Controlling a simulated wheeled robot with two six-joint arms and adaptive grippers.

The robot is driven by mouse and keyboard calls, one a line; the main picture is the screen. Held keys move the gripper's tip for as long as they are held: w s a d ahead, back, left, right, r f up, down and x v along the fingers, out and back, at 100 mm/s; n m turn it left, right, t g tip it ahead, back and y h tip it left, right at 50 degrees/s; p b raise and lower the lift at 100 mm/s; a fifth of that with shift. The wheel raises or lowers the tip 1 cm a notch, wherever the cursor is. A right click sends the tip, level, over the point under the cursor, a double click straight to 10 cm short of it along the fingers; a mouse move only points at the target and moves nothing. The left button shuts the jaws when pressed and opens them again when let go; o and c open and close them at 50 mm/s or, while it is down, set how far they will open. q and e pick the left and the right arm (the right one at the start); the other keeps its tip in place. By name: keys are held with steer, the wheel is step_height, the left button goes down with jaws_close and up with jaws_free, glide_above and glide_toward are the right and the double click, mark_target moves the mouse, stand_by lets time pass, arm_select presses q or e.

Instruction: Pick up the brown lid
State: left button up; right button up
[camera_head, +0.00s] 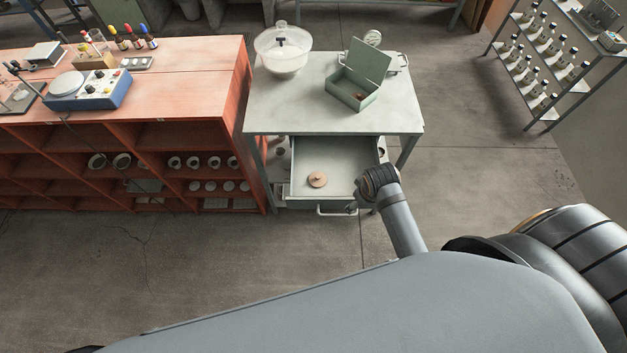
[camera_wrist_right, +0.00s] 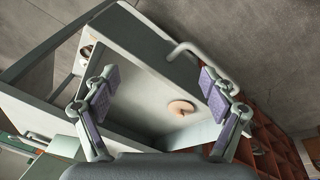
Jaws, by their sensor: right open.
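The brown lid (camera_head: 317,179) is a small round disc with a knob, lying on the floor of the open drawer (camera_head: 340,160) in the grey table. In the right wrist view the lid (camera_wrist_right: 180,107) shows between and beyond the fingers. My right gripper (camera_wrist_right: 160,95) is open and empty, above the drawer and apart from the lid. In the head view my right arm reaches to the drawer's right front corner, and its fingers (camera_head: 354,207) are mostly hidden there. My left gripper does not show.
The grey table (camera_head: 300,110) carries a clear-lidded bowl (camera_head: 283,52) and an open green box (camera_head: 352,97). The drawer handle (camera_head: 336,211) juts out at the front. An orange shelf unit (camera_head: 190,110) stands close on the left. The floor in front is clear.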

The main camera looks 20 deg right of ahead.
steer(key=w+a+n, duration=0.1)
steer(key=w+n, duration=0.1)
steer(key=w+a+n, duration=0.1)
steer(key=w+n, duration=0.1)
steer(key=w, duration=0.1)
steer(key=w+a+n+g, duration=0.1)
steer(key=w+n, duration=0.1)
steer(key=shift+w+r+y, duration=0.3)
steer(key=shift+w, duration=0.05)
steer(key=w+a+r+n+g, duration=0.2)
steer(key=w+a+r+n, duration=0.2)
steer(key=w+a+n, duration=0.3)
glide_above(318, 177)
steer(key=shift+n, duration=0.4)
steer(key=f, duration=0.4)
steer(key=shift+d+f, duration=0.35)
steer(key=shift+d, duration=0.05)
steer(key=shift+w+a+f, duration=0.1)
steer(key=shift+a+f, duration=0.1)
steer(key=shift+f, duration=1.35)
steer(key=shift+w+a+f, duration=0.1)
steer(key=shift+a+f, duration=0.05)
steer(key=shift+f, duration=1.35)
steer(key=shift+c, duration=0.3)
steer(key=c, duration=1)
steer(key=shift+s, duration=0.2)
steer(key=shift+c, duration=1.2)
